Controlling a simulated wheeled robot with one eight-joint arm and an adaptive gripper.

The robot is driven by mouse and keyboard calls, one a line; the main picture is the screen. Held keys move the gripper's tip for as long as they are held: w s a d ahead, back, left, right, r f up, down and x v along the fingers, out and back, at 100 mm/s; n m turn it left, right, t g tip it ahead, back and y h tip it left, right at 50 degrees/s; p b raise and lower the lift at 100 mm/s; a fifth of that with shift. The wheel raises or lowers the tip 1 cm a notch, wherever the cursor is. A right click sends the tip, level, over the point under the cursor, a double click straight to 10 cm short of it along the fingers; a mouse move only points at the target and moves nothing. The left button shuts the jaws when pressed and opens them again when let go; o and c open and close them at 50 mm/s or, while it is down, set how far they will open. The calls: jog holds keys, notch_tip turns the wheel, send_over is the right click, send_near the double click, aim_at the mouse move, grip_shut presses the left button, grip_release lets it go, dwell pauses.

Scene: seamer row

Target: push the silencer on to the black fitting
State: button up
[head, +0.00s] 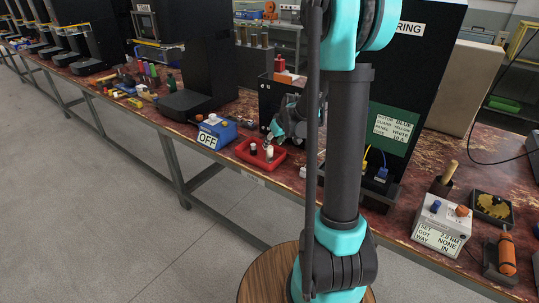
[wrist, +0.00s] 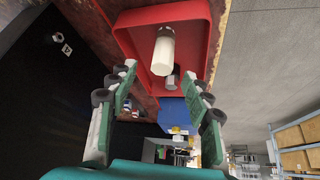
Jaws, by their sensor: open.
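A pale cylinder with a grey end, which looks like the silencer (wrist: 164,52), stands in a red tray (wrist: 136,20) in the wrist view. In the head view the silencer (head: 269,153) is in the right part of the red tray (head: 243,158). A smaller dark-topped piece (wrist: 172,80) is beside it in the tray. My gripper (wrist: 165,78) is open, its two green fingers apart on either side of the tray's near part, with nothing between the pads. In the head view my gripper (head: 275,132) is just above and behind the tray. I cannot make out the black fitting for sure.
A blue box with an OFF sign (head: 208,141) is to the left. A tall black cabinet (head: 425,80) stands to the right. The bench's front edge is close to the tray.

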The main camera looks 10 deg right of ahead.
aim_at(271, 148)
jog(key=shift+w+a+f, duration=0.15)
jog(key=shift+w+f, duration=0.1)
jog(key=shift+f, duration=0.25)
jog(key=shift+s+x, duration=0.15)
jog(key=shift+x, duration=1.15)
jog(key=shift+s+x, duration=0.15)
jog(key=shift+x, duration=1.15)
jog(key=shift+f, duration=0.15)
grip_shut()
